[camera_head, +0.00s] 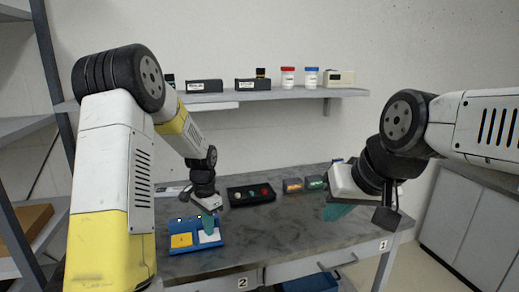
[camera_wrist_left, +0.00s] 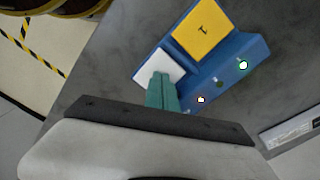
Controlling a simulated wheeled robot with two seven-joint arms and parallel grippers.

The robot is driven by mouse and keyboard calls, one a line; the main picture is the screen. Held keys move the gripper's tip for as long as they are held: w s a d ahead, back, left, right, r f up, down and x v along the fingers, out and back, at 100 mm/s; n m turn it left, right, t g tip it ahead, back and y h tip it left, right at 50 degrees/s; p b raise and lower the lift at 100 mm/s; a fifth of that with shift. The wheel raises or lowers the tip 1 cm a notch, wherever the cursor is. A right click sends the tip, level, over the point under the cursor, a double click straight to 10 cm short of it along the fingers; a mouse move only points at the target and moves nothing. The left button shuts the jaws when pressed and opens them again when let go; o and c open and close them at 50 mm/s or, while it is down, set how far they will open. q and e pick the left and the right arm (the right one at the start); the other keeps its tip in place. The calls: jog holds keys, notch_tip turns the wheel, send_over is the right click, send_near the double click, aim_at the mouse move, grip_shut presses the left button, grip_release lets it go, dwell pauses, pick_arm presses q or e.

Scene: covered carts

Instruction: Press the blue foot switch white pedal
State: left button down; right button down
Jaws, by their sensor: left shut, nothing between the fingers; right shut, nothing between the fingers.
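The blue foot switch (camera_head: 184,224) lies on the grey table at the left front. It has a yellow pedal (camera_head: 181,240) on its left and a white pedal (camera_head: 209,236) on its right. In the left wrist view the white pedal (camera_wrist_left: 160,64) shows beside the yellow pedal (camera_wrist_left: 203,30) on the blue body (camera_wrist_left: 226,76). My left gripper (camera_head: 209,224) is shut, its teal fingertips over the white pedal, covering part of it. I cannot tell whether they touch. My right gripper (camera_head: 338,211) is shut and empty, above the table's right side.
A black tray with coloured buttons (camera_head: 251,195) lies behind and right of the switch. Two small dark boxes (camera_head: 303,184) stand further right. A wall shelf (camera_head: 270,95) holds jars and boxes. The middle of the table (camera_head: 262,226) is clear.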

pick_arm(q)
jog(key=shift+f, duration=0.25)
jog(key=shift+r, duration=0.1)
dwell(0.3)
jog(key=shift+r, duration=2.9)
jog(key=shift+r, duration=0.1)
notch_tip(320, 180, up, 8)
jog(key=s+d+r+n+t+h, duration=0.1)
jog(key=s+r+n+t, duration=0.2)
jog(key=s, duration=0.9)
jog(key=s+d+r+n+t+h, duration=0.1)
jog(key=s+r+n+t, duration=0.2)
jog(key=s, duration=0.9)
notch_tip(320, 180, up, 3)
jog(key=shift+s+r+n, duration=0.15)
jog(key=shift+r+n, duration=0.05)
jog(key=shift+n, duration=0.9)
